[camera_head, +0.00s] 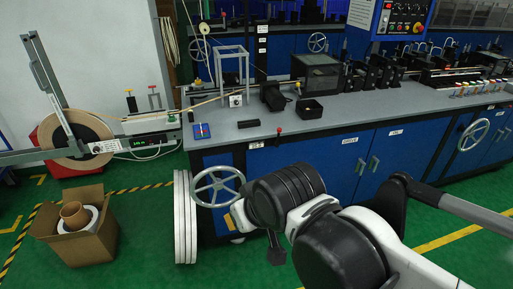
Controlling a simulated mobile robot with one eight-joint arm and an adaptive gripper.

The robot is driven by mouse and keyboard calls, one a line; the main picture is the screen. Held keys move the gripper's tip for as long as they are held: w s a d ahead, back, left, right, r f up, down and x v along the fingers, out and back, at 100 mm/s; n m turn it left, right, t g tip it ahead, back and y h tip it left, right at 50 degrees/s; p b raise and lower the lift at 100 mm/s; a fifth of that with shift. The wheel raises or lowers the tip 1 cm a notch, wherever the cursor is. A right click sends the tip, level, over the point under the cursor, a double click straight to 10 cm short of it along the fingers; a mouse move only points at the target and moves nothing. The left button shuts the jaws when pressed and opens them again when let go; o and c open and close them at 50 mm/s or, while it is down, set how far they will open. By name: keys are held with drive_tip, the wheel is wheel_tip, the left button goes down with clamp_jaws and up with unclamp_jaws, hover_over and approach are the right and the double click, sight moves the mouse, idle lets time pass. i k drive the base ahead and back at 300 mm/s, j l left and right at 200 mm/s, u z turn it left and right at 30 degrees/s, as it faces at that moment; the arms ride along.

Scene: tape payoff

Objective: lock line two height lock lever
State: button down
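No lever in view can be read as the line two height lock lever. One candidate is a small red-knobbed lever (279,131) at the front edge of the grey bench, above the blue front. A spoked handwheel (218,187) is on the bench's left front, and another handwheel (473,135) is at the far right. My arm crosses the lower middle, in front of the bench. A small dark part at its end, probably my gripper (277,248), hangs low beside the blue front, below and apart from the red-knobbed lever. Its fingers are not clear.
The grey bench (345,112) carries machines and a black open box (310,109). A tape reel (75,140) stands at left. A cardboard box (85,235) is on the green floor. White upright discs (185,215) stand beside the bench's left end. Floor between box and discs is clear.

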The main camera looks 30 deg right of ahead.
sight(278, 137)
drive_tip(key=i+l, duration=0.25)
drive_tip(key=l, duration=0.15)
drive_tip(key=i+l, duration=0.55)
drive_tip(key=l, duration=0.2)
